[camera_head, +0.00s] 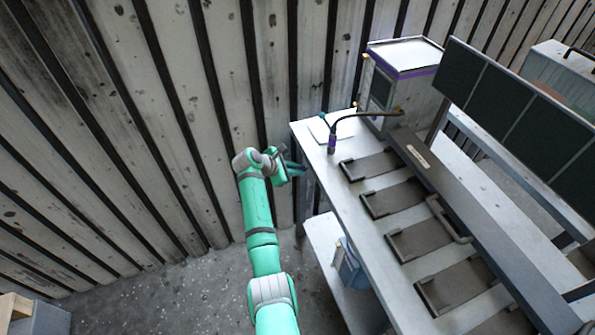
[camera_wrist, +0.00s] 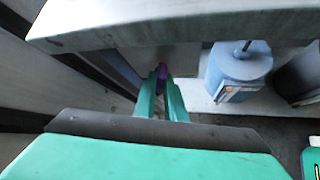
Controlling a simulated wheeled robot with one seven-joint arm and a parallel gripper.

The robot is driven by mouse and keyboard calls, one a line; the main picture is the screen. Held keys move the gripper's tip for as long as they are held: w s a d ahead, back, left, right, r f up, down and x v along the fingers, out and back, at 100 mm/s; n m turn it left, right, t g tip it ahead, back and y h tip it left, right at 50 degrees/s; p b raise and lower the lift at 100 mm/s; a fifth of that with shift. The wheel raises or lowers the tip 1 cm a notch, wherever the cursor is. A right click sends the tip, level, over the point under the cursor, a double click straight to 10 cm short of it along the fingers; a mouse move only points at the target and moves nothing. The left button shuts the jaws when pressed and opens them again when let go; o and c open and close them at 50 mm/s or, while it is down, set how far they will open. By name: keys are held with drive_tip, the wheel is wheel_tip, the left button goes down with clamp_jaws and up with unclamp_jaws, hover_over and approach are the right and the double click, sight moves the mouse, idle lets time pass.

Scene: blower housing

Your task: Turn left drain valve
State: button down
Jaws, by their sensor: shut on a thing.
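A small purple part (camera_wrist: 162,71), which looks like the drain valve's handle, shows under the bench edge in the wrist view. My gripper (camera_wrist: 161,84) has its two green fingers on either side of it and is shut on it. Most of the part is hidden between the fingers, so its turn angle cannot be told. In the head view my gripper (camera_head: 294,168) is at the left end of the bench, just beside and below the top's edge. The valve cannot be made out there.
The grey bench (camera_head: 318,176) has its top just above my gripper. A blue container (camera_wrist: 238,75) stands on the lower shelf to the right, with a dark container (camera_wrist: 300,75) beside it. A ribbed wall (camera_head: 130,120) is close on the left. A hose (camera_head: 352,116) rises from the bench top.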

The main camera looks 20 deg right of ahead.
drive_tip(key=shift+w+n+g, duration=0.1)
drive_tip(key=shift+n+g, duration=0.2)
drive_tip(key=shift+g, duration=0.3)
drive_tip(key=c, duration=1.8)
unclamp_jaws()
drive_tip(key=shift+f, duration=0.1)
drive_tip(key=v, duration=1)
drive_tip(key=shift+a+r, duration=0.25)
drive_tip(key=shift+r, duration=0.1)
